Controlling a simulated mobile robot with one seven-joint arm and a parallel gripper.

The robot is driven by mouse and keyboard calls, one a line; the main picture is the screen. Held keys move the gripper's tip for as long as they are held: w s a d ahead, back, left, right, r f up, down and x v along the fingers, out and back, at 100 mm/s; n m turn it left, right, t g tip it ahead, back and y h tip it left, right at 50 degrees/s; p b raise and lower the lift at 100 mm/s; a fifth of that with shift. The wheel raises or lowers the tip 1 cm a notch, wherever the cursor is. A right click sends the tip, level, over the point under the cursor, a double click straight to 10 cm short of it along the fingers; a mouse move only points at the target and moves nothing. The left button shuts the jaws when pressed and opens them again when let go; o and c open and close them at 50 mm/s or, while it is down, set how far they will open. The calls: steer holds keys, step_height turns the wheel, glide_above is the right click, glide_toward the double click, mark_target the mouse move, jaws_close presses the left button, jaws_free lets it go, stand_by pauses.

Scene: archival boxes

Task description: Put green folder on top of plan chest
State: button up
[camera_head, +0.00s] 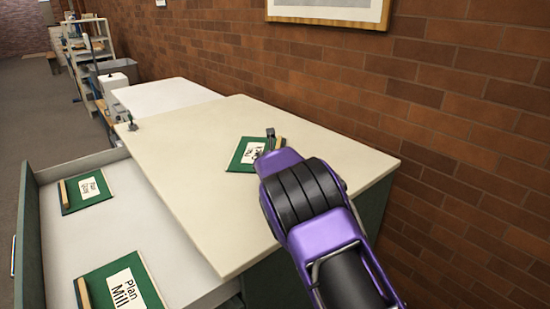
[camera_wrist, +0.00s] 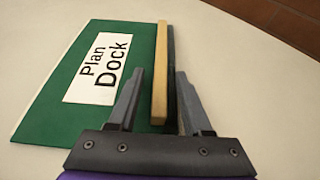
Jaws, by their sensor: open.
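A green folder (camera_head: 236,160) with a white label lies flat on the cream top of the plan chest (camera_head: 190,165). In the wrist view the folder (camera_wrist: 60,110) has a label reading "Plan Dock" and a raised wooden strip (camera_wrist: 160,75) along its right edge. My gripper (camera_head: 270,140) is over the folder in the head view, and my arm hides part of it. In the wrist view my gripper (camera_wrist: 155,90) is open, with one finger on each side of the strip's near end. I cannot tell whether either finger touches it.
An open drawer at the left of the chest holds two other green folders, one near its far end (camera_head: 88,191) and one nearer (camera_head: 120,288). A white surface (camera_head: 165,95) adjoins the chest's far end. A brick wall (camera_head: 450,130) runs along the right. The chest top's near part is clear.

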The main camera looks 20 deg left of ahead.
steer(key=shift+s+r+b, duration=0.15)
steer(key=shift+s+b, duration=0.15)
steer(key=shift+b, duration=0.2)
steer(key=b+v, duration=0.1)
steer(key=v, duration=1)
steer(key=shift+s+r+b, duration=0.1)
steer(key=shift+s+b, duration=0.15)
steer(key=shift+b, duration=0.15)
